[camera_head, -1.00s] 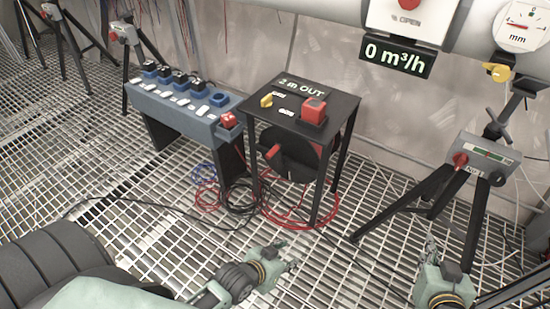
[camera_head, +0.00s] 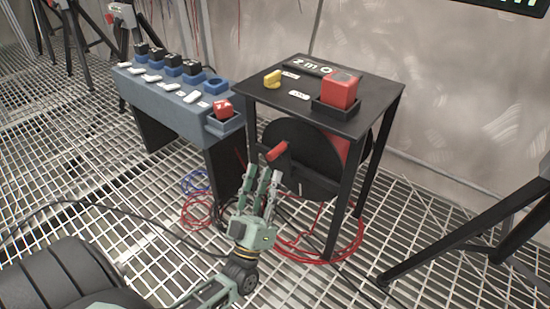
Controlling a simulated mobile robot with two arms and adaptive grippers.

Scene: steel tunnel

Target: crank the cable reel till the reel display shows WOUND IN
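The cable reel (camera_head: 312,160) is a black disc under a black table (camera_head: 365,90). Its red crank handle (camera_head: 276,151) sticks out toward me at the disc's upper left. The reel display (camera_head: 318,70) lies on the table top; only "2 m O" can be read, the rest is hidden from this angle. My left gripper (camera_head: 263,175) points up at the crank from just below, its fingers apart with a gap between them. The fingertips are near the handle; I cannot tell whether they touch it. My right gripper is out of view.
A yellow knob (camera_head: 272,79) and a red block (camera_head: 340,90) are on the table top. A blue-grey bench (camera_head: 165,95) with black and red plugs stands to the left. Red and blue cables (camera_head: 197,208) coil on the grated floor. A tripod leg (camera_head: 470,235) stands at the right.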

